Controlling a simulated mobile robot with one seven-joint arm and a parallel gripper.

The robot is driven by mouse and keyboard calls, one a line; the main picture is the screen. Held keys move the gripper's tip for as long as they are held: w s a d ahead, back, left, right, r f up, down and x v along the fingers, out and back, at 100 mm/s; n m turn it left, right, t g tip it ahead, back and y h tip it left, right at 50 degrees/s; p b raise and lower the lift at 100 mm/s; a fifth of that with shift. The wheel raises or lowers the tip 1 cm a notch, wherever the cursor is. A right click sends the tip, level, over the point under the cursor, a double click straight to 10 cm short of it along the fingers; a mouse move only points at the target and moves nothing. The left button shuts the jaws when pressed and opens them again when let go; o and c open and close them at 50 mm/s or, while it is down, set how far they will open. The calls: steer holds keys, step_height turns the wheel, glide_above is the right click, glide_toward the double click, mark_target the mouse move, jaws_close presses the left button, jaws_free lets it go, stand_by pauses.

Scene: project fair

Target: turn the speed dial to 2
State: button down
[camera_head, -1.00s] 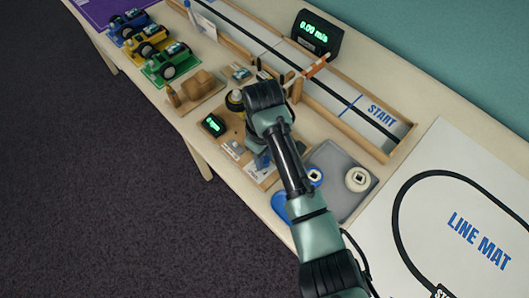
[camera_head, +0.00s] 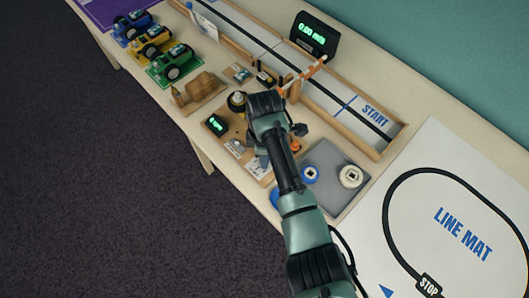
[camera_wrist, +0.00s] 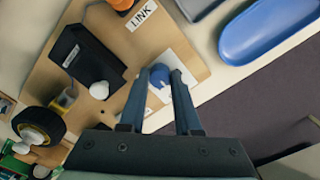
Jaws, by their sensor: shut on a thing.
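The speed dial (camera_wrist: 160,92) looks like a blue knob on a white label plate on a wooden board (camera_wrist: 108,22). My gripper (camera_wrist: 161,72) is shut on it, with one finger on each side, in the wrist view. Its pointer and scale numbers cannot be read. In the head view my wrist and arm hide the dial; the board (camera_head: 229,137) shows around them, with a small green-lit display (camera_head: 216,125) at its left, too small to read.
A black box (camera_wrist: 85,55), an orange knob (camera_wrist: 121,3) and a wheel (camera_wrist: 40,125) are on the board beside my gripper. A grey tray (camera_head: 325,190) and blue tray (camera_wrist: 268,28) lie near. The track (camera_head: 345,95) with a speed readout (camera_head: 315,35) runs behind.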

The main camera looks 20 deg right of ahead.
stand_by(0.5)
steer(key=c, duration=0.6)
jaws_free()
step_height(320, 180, up, 13)
steer(key=p, duration=0.1)
steer(key=shift+s+a, duration=0.1)
